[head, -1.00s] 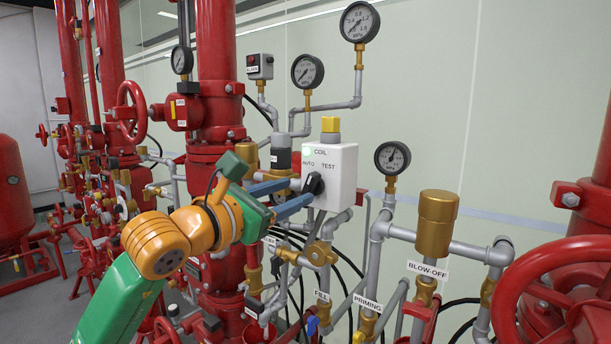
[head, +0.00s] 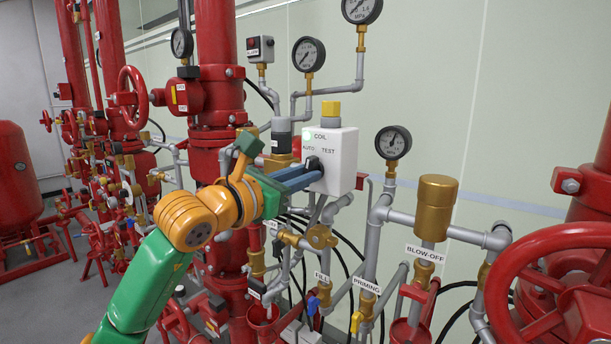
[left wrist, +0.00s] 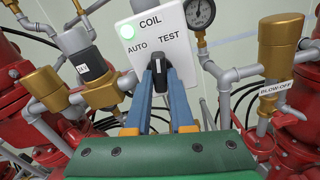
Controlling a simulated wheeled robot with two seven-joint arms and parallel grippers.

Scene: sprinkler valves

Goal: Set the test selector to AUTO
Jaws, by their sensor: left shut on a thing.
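The white selector box (head: 341,155) has a COIL label, the words AUTO and TEST, and a lit green lamp (head: 307,139). Its black selector knob (head: 312,162) is on the front, below the words. My left gripper (head: 315,176) comes in from the left, its blue fingers closed on the knob. In the left wrist view the fingers (left wrist: 158,92) hold both sides of the knob (left wrist: 159,70). Its white mark points up the picture, between AUTO and TEST. The fingers hide the knob's lower part. My right gripper is not in view.
A yellow-topped fitting (head: 330,110) sits on the box. Grey pipes, gauges (head: 393,142) and a brass cylinder (head: 436,207) stand to the right. A red handwheel (head: 540,290) is at the lower right. Black cables hang below the box.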

